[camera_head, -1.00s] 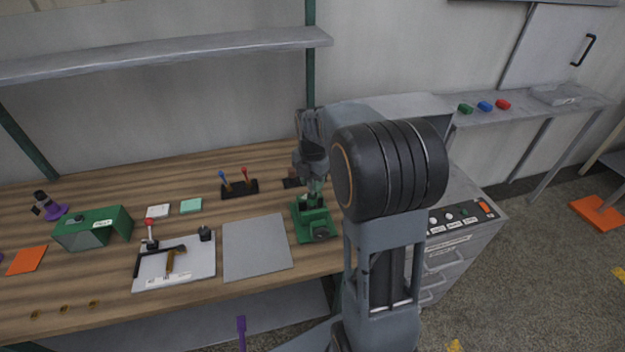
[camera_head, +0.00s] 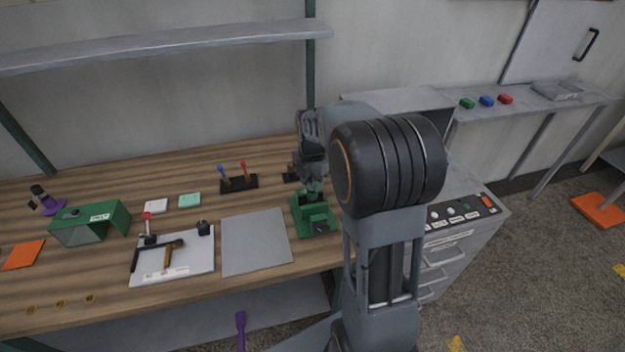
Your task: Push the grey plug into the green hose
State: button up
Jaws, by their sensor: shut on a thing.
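My gripper (camera_head: 314,181) points down over a green fixture (camera_head: 316,224) near the right end of the wooden bench. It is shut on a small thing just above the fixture. That thing is too small and too shaded to make out, so I cannot tell whether it is the grey plug. Green shows right below the fingertips, but I cannot tell a green hose apart from the fixture there. My dark wrist and arm hide what lies to the right of the gripper.
A grey mat (camera_head: 257,241) lies left of the fixture. A white board (camera_head: 197,262) holds a hammer. A black rack (camera_head: 239,184) with blue and red pegs stands behind. A green box (camera_head: 120,218) is at left. A drawer cabinet (camera_head: 460,225) stands right of my arm.

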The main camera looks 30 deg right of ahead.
jog(key=o, duration=1)
jog(key=shift+c, duration=0.2)
notch_tip(320, 180, up, 14)
jog(key=shift+p, duration=0.3)
jog(key=shift+f, duration=0.15)
